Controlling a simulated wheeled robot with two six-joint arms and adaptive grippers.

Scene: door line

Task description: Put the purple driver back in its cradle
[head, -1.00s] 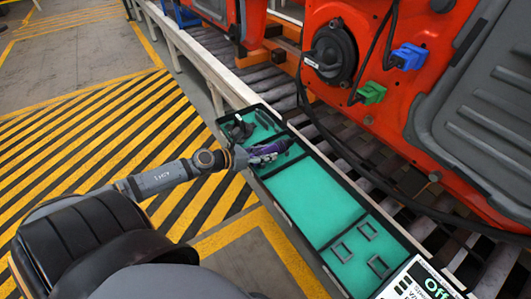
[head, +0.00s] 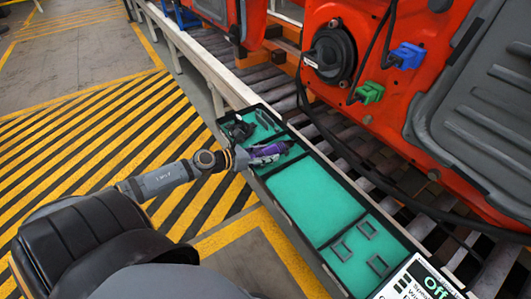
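The purple driver (head: 270,149) is in the far part of a long tray with a teal lining (head: 312,193). My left gripper (head: 259,157) reaches in over the tray's left rim and is right at the driver, overlapping it. The fingers are small and dark here, so I cannot tell whether they are closed on it or whether the driver touches the lining. Dark bracket shapes (head: 342,251) stand in the tray's near section; I cannot tell which fitting is the driver's cradle. My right gripper is out of view.
Another dark tool (head: 240,130) lies at the tray's far end. Rollers and orange-red car doors (head: 390,130) with cables are to the right. The tray's middle section is bare. Striped floor lies left.

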